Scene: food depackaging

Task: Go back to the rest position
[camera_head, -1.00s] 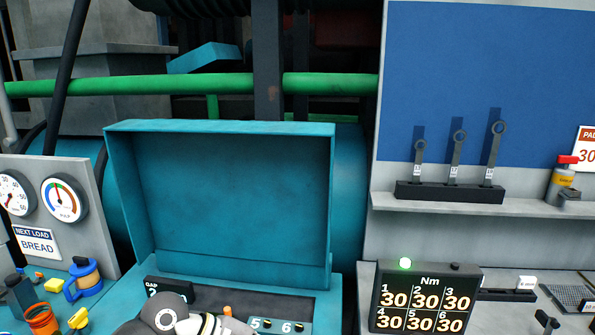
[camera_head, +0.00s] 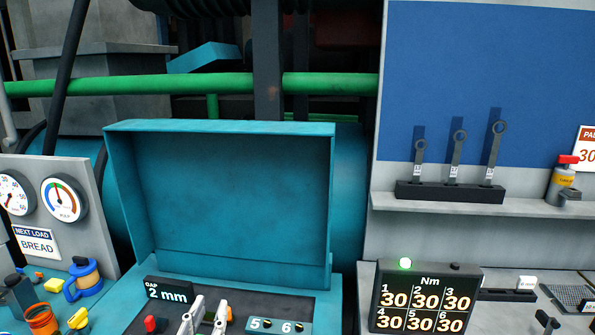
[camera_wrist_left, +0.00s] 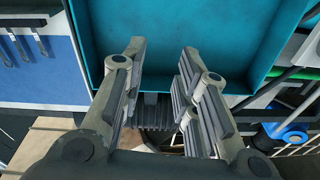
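My left gripper (camera_head: 208,308) shows at the bottom edge of the head view, in front of the teal machine's panel, with its two pale fingers pointing up. In the left wrist view my left gripper (camera_wrist_left: 162,58) has its fingers apart with nothing between them. The teal open box-like cover (camera_head: 235,205) of the machine stands behind it; it also fills the top of the left wrist view (camera_wrist_left: 215,30). The fingers appear clear of the cover. My right gripper is in neither view.
A "2 mm" gap display (camera_head: 168,291) and a red knob (camera_head: 150,323) sit beside my left gripper. A torque display (camera_head: 425,298) stands right, below a shelf with wrenches (camera_head: 455,170).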

